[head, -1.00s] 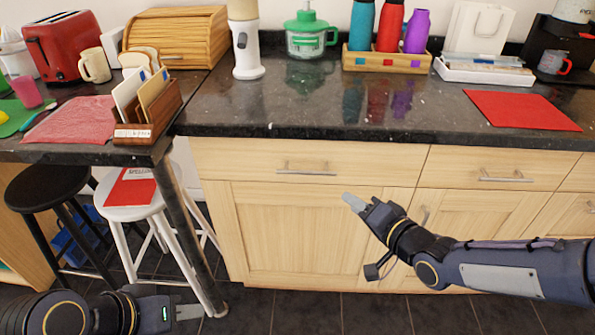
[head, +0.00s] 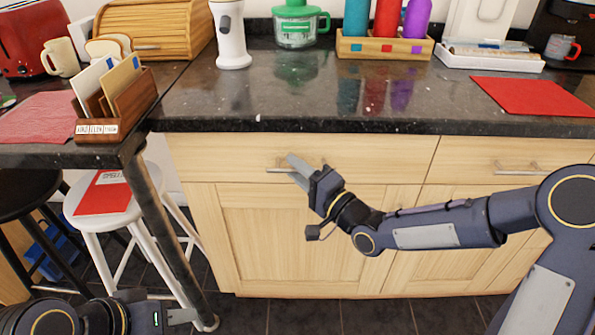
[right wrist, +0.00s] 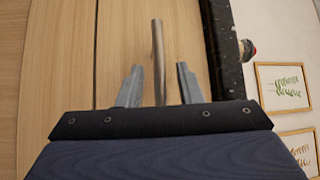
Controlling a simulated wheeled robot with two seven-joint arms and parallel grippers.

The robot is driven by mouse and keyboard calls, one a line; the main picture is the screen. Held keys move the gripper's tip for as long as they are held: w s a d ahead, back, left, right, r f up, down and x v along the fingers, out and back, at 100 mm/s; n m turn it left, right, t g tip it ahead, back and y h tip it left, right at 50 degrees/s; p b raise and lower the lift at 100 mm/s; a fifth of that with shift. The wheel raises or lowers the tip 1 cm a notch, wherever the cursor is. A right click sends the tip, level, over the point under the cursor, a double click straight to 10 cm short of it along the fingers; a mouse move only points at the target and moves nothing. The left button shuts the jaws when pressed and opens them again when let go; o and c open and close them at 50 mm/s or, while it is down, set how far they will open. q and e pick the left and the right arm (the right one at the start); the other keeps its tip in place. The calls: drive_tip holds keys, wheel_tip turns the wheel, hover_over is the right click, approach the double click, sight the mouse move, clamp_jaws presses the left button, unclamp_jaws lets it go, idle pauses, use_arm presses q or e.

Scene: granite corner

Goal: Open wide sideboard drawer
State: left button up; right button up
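The wide sideboard drawer (head: 380,155) is shut, flush in the light wood front under the dark granite top. Its metal bar handle (head: 280,169) is partly hidden by my right gripper (head: 295,167) in the head view. In the right wrist view the handle (right wrist: 158,60) runs between the two spread fingers of my right gripper (right wrist: 158,85), with a gap on each side. The right gripper is open and not closed on the handle. My left gripper (head: 182,316) is low at the bottom left, away from the drawer; its finger opening is not clear.
The granite counter (head: 270,100) overhangs just above the drawer. A white stool (head: 125,205), a black stool (head: 28,188) and a dark table leg (head: 165,235) stand at the left. A second drawer (head: 490,165) is on the right. Dark floor lies in front.

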drive_tip(key=shift+c, duration=0.2)
clamp_jaws()
drive_tip(key=shift+s, duration=0.15)
